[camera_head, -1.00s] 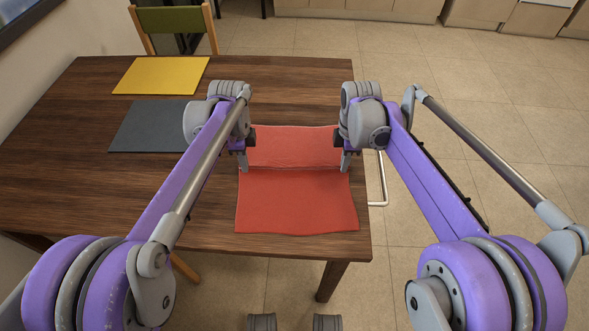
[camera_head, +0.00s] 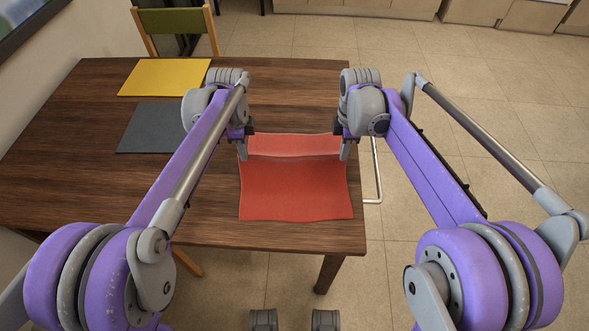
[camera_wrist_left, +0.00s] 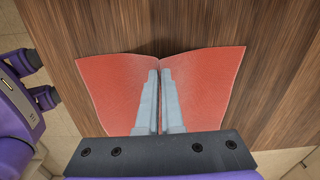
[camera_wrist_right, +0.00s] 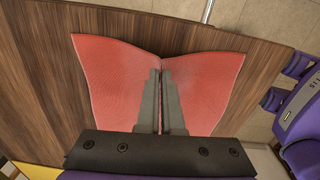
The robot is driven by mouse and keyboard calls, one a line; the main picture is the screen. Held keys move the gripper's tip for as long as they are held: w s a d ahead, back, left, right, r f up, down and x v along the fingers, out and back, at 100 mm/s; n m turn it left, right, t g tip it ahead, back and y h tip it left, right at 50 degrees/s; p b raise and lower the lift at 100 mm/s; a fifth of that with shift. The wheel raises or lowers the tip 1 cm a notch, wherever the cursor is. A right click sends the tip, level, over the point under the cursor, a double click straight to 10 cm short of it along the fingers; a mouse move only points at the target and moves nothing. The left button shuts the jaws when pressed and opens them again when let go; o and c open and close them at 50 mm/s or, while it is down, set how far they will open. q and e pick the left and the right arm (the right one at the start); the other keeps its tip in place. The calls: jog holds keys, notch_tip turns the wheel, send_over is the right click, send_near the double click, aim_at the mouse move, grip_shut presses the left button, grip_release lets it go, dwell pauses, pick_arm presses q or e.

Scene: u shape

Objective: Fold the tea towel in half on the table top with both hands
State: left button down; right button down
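The red tea towel (camera_head: 295,190) lies near the right end of the table (camera_head: 140,205). A crease runs across it between my grippers, with a narrower, lighter strip beyond and a wider part nearer me. My left gripper (camera_head: 243,152) is at the towel's left edge and my right gripper (camera_head: 344,152) at its right edge. In the left wrist view the fingers (camera_wrist_left: 159,75) are together, and the towel (camera_wrist_left: 205,75) dips in at their tips. The right wrist view shows the same, with shut fingers (camera_wrist_right: 161,75) on the towel (camera_wrist_right: 205,85). The exact grip is partly hidden.
A dark grey mat (camera_head: 150,128) and a yellow mat (camera_head: 165,78) lie to the left on the table. A chair (camera_head: 175,20) stands behind it. The table's right edge is close beside my right gripper. The table's middle left is bare.

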notch_tip(320, 180, up, 17)
jog(key=p, duration=1.6)
jog(key=shift+s+d, duration=0.1)
